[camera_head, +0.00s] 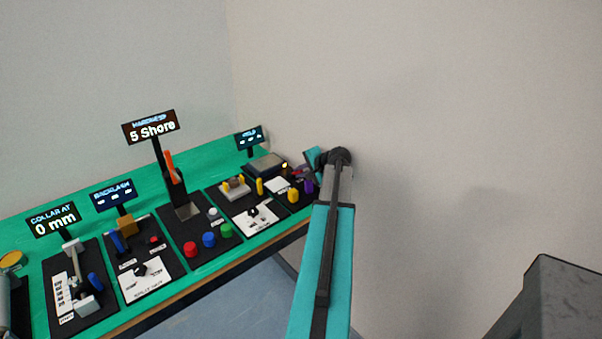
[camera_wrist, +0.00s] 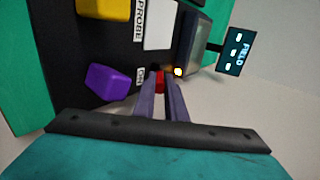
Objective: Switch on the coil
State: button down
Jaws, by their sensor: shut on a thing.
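My gripper (camera_wrist: 160,88) is shut on a small red part, which I take to be the coil's switch (camera_wrist: 160,79). Only a little of the red part shows between the fingertips; its lever position cannot be told. A small lamp (camera_wrist: 178,71) right beside the fingertips glows yellow-orange. In the head view the lamp (camera_head: 284,165) glows on the rightmost panel, and my gripper reaches it from the right. The FIELD display (camera_wrist: 235,52) stands behind; it also shows in the head view (camera_head: 249,138), with only short marks as its reading.
A purple block (camera_wrist: 107,82) stands close left of my fingers, with a yellow block (camera_wrist: 103,8) beyond. A white PROBE plate (camera_wrist: 160,25) lies near. Other panels with red, blue and green buttons (camera_head: 209,239) fill the green bench leftward. A plain wall is at right.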

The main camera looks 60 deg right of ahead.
jog(key=c, duration=1.8)
grip_release()
jog(key=shift+s, duration=0.1)
jog(key=shift+s, duration=0.1)
jog(key=b+v, duration=0.2)
jog(key=v, duration=1.1)
jog(key=shift+s+r, duration=0.15)
jog(key=shift+r, duration=0.2)
jog(key=shift+a, duration=0.1)
